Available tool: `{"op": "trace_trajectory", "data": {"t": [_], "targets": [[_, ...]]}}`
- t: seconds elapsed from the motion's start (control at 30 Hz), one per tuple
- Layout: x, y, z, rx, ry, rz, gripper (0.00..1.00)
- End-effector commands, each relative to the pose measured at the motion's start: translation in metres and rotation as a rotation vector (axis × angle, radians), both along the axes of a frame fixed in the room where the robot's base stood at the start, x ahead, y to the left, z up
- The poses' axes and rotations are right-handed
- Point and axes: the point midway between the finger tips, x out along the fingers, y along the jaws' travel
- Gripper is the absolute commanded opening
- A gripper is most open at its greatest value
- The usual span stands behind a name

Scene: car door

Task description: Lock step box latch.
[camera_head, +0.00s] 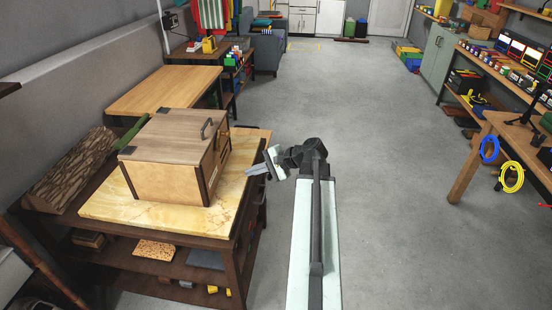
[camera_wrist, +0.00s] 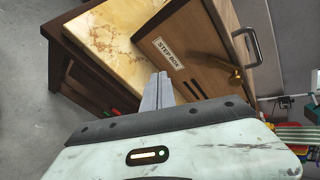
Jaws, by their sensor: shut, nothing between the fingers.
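The step box (camera_head: 165,165) is a wooden box with a flat lid and a dark handle (camera_head: 206,128). It stands on a table with a pale marbled top (camera_head: 98,205). Whether the latch is fastened I cannot tell. My gripper (camera_head: 250,171) is beside the table's right edge, to the right of the box. In the wrist view its fingers (camera_wrist: 160,78) are together and empty, left of and below the latch.
A lower wooden table (camera_head: 165,88) stands behind the box. A log (camera_head: 75,170) lies to its left. The grey floor (camera_head: 370,130) to the right is clear up to a workbench (camera_head: 520,130) with hanging cables.

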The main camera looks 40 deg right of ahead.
Motion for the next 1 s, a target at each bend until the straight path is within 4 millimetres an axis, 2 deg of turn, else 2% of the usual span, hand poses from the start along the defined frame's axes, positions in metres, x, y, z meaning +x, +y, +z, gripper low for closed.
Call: {"op": "trace_trajectory", "data": {"t": [0.03, 0.27, 0.4, 0.47, 0.6, 0.7, 0.83, 1.0], "targets": [[0.006, 0.017, -0.006, -0.028, 0.020, 0.044, 0.00], [0.025, 0.094, -0.040, -0.195, 0.119, 0.272, 0.00], [0.030, 0.152, -0.062, -0.334, 0.183, 0.458, 0.00], [0.031, 0.182, -0.073, -0.412, 0.212, 0.562, 0.00], [0.022, 0.259, -0.098, -0.652, 0.285, 0.868, 0.00], [0.012, 0.301, -0.109, -0.821, 0.322, 1.067, 0.00], [0.003, 0.331, -0.113, -0.975, 0.346, 1.233, 0.00], [-0.001, 0.343, -0.113, -1.048, 0.358, 1.307, 0.00]]}}
